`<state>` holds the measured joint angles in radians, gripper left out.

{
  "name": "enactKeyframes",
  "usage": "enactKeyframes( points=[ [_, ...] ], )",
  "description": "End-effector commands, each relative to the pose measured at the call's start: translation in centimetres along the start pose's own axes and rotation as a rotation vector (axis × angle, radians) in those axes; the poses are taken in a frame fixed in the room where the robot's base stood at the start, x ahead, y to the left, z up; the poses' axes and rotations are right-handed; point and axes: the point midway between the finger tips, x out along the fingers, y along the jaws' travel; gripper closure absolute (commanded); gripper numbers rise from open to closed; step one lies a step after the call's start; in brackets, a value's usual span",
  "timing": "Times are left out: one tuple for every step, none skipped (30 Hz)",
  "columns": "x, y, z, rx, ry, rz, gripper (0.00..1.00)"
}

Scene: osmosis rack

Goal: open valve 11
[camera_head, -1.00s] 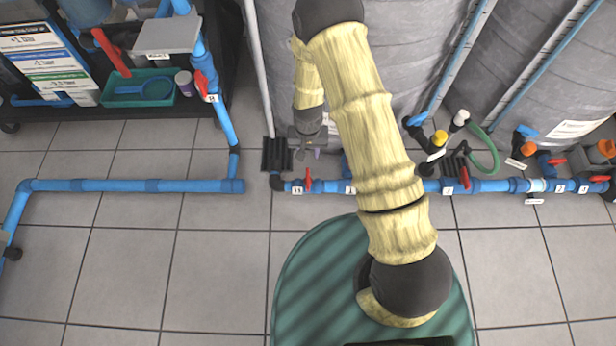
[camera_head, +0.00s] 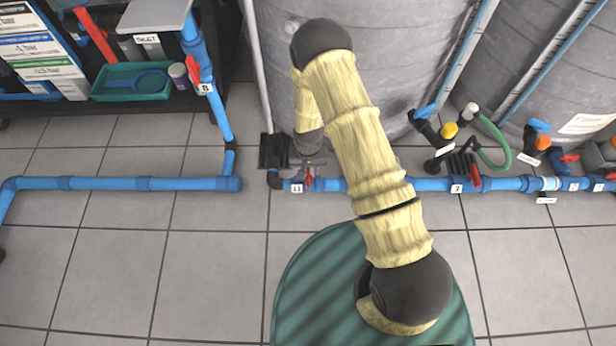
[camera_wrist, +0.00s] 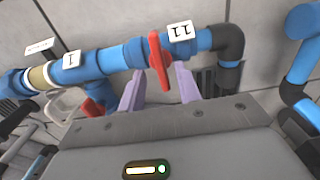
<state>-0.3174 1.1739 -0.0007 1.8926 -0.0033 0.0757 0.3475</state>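Valve 11 has a red lever handle (camera_head: 309,180) on the blue pipe, just right of its white "11" tag (camera_head: 297,188). The lever lies across the pipe. My gripper (camera_head: 311,167) is at the pipe, close behind the lever in the head view. In the wrist view the red lever (camera_wrist: 160,62) appears between the two pale purple fingers of my gripper (camera_wrist: 161,74). The fingers are apart, one on each side of the lever, with gaps visible. The tag "11" (camera_wrist: 180,31) is upside down there. My gripper's body hides the lower part of that view.
The pipe ends in a black elbow (camera_head: 275,180) left of valve 11. Another red lever (camera_wrist: 94,107) sits left of the fingers in the wrist view. Valve 7 (camera_head: 474,176) is farther right. Grey tanks (camera_head: 400,70) stand behind the pipe. Tiled floor in front is clear.

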Motion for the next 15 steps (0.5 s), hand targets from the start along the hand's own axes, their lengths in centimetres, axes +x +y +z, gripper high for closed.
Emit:
enactKeyframes(
  points=[
    [1.3,0.0,0.0,0.0,0.0,0.0,0.66],
    [1.7,0.0,0.0,0.0,0.0,0.0,0.66],
    [2.2,0.0,0.0,0.0,0.0,0.0,0.66],
    [2.5,0.0,0.0,0.0,0.0,0.0,0.66],
    [2.7,0.0,0.0,0.0,0.0,0.0,0.66],
    [2.9,0.0,0.0,0.0,0.0,0.0,0.66],
    [3.0,0.0,0.0,0.0,0.001,0.0,0.66],
    [3.1,0.0,0.0,0.0,0.001,0.0,0.66],
    [3.1,0.0,0.0,0.0,0.001,0.0,0.66],
    [3.1,0.0,0.0,0.0,0.001,0.0,0.66],
    [3.1,0.0,0.0,0.0,0.001,0.0,0.66],
    [3.1,0.0,0.0,0.0,0.001,0.0,0.66],
    [3.1,0.0,0.0,0.0,0.001,0.0,0.66],
    [3.1,0.0,0.0,0.0,0.001,0.0,0.66],
    [3.1,0.0,0.0,0.0,0.001,0.0,0.66]
  ],
)
